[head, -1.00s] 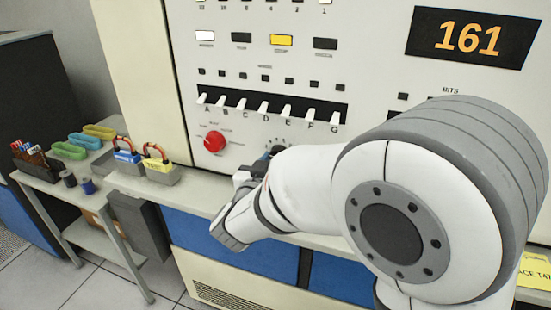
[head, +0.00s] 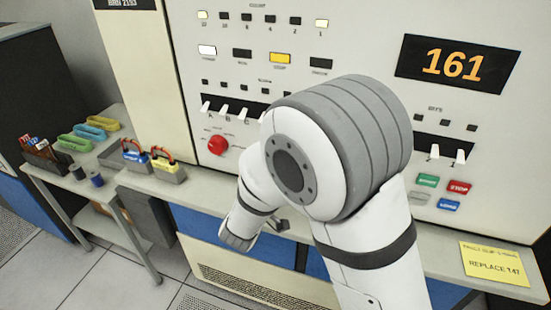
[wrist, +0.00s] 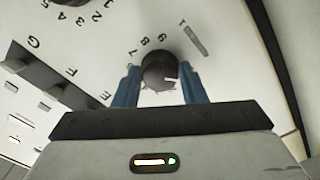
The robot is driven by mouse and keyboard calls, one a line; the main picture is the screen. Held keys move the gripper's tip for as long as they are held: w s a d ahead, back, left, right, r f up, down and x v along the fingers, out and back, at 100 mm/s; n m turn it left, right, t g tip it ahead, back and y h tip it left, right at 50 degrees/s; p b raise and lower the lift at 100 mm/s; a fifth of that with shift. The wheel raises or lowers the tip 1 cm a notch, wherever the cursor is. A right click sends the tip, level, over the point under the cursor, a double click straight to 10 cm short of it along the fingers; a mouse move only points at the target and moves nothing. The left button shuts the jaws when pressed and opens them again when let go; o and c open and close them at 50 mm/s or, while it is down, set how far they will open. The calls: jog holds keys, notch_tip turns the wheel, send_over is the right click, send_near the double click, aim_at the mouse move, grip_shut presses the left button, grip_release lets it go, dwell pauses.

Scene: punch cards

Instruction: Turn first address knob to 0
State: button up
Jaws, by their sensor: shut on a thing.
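A dark round knob (wrist: 158,72) with a white mark on its lower right side shows in the wrist view, with printed numbers such as 7, 8 and 9 around it. My gripper (wrist: 161,70) is shut on this knob, one blue finger on each side. A second dark knob (wrist: 70,2) with its own printed numbers is cut off at the top left. In the head view my arm hides the gripped knob and my fingers. The gripped knob's exact setting is hard to read.
A yellow note (head: 496,269) lies on the ledge at right. A side table (head: 75,178) holds coloured trays at left.

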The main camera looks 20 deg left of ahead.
jog(key=shift+n+p, duration=0.4)
jog(key=shift+n, duration=0.2)
jog(key=o, duration=1)
jog(key=s, duration=0.2)
jog(key=s+b, duration=0.1)
jog(key=s, duration=0.4)
jog(key=shift+s+a+b, duration=0.3)
jog(key=shift+s+b, duration=0.1)
